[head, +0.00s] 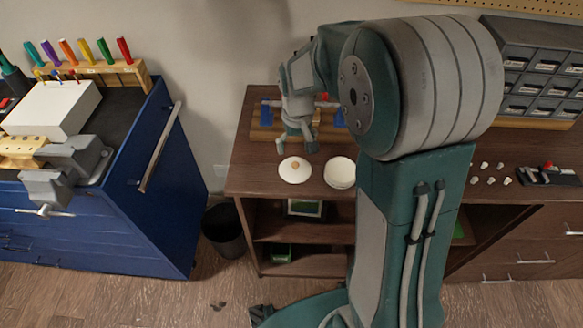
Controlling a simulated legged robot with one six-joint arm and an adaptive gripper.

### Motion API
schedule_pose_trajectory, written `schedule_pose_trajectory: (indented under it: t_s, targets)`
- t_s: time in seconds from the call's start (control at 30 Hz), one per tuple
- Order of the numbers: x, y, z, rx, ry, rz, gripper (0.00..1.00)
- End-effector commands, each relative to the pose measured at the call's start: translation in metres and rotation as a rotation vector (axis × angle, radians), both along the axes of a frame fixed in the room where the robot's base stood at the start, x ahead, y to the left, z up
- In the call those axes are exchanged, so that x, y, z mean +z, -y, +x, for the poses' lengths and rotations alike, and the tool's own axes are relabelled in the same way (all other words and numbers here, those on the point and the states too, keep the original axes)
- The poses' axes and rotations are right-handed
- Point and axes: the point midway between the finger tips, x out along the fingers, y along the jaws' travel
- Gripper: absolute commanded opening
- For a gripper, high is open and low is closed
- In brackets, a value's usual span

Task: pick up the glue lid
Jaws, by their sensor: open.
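A white round disc with a small tan knob, which looks like the glue lid (289,176), lies on the brown wooden bench top. A white round pot or bowl (340,176) sits just to its right; its contents are not clear. My gripper (297,148) is open and points down, just behind and above the lid in the picture. Its fingers look apart from the lid, but the exact height gap cannot be told. Nothing shows between the fingers.
A wooden rack with blue parts (262,132) stands behind my gripper. Small white knobs (477,179) and a dark tool (548,176) lie at the right. A blue cabinet (145,190) and black bin (224,231) stand left. Grey drawers (545,68) are at the back right.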

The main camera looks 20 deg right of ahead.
Motion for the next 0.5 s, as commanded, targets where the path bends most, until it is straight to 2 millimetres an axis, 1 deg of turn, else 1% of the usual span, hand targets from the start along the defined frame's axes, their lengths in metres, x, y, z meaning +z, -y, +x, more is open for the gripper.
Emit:
schedule_pose_trajectory:
  t_s: [0.03,0.1,0.27,0.5]
  targets:
    - [-0.008,0.000,0.000,0.000,-0.002,0.000,1.00]
    - [-0.016,-0.001,0.000,0.000,-0.001,-0.001,1.00]
    - [-0.028,-0.003,0.000,0.000,-0.001,-0.003,1.00]
    - [-0.064,-0.005,0.000,0.000,-0.002,-0.003,1.00]
